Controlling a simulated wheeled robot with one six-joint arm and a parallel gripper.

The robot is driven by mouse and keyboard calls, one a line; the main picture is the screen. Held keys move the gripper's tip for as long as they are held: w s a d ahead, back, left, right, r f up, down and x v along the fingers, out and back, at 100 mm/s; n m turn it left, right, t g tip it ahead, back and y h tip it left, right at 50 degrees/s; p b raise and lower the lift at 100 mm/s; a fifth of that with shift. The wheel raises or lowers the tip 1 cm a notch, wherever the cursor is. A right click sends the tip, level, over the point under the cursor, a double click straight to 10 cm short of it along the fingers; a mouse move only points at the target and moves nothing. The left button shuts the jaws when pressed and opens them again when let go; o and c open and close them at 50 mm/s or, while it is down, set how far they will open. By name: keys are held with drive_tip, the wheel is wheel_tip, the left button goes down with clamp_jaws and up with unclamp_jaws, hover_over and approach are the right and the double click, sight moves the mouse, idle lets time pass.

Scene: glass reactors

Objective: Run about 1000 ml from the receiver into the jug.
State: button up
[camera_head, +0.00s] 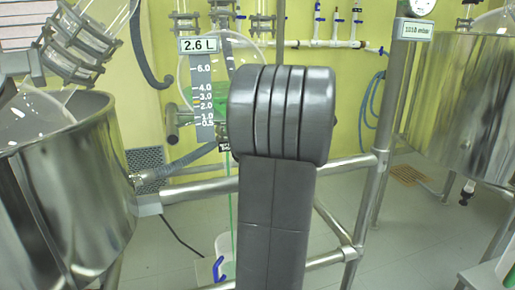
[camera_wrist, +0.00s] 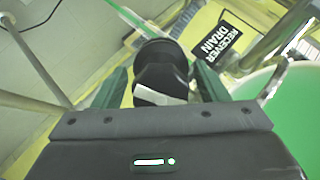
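The receiver (camera_head: 252,55) is a glass vessel, partly hidden behind my arm. Green liquid shows in it beside its scale (camera_head: 204,100), and the display (camera_head: 198,45) reads 2.6 L. A thin green stream (camera_head: 230,205) runs down towards the jug (camera_head: 224,243), a pale vessel with a blue handle (camera_head: 218,269) on the floor. In the wrist view my gripper (camera_wrist: 160,82) has its fingers on either side of the black drain handle (camera_wrist: 160,72), with slim gaps visible. The "RECEIVER DRAIN" label (camera_wrist: 222,40) is beside it. A green stream (camera_wrist: 125,18) also shows there.
A steel vessel (camera_head: 60,200) stands at the left, another (camera_head: 465,100) at the right, with a display reading 1010 mbar (camera_head: 415,30). Steel frame rails (camera_head: 340,165) cross behind my arm. A hose (camera_head: 190,158) runs towards the left vessel. Floor at the lower right is partly clear.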

drive_tip(key=shift+d+r, duration=0.1)
drive_tip(key=v, duration=0.7)
drive_tip(key=shift+p, duration=0.45)
drive_tip(key=shift+s+d, duration=0.1)
idle(6.7)
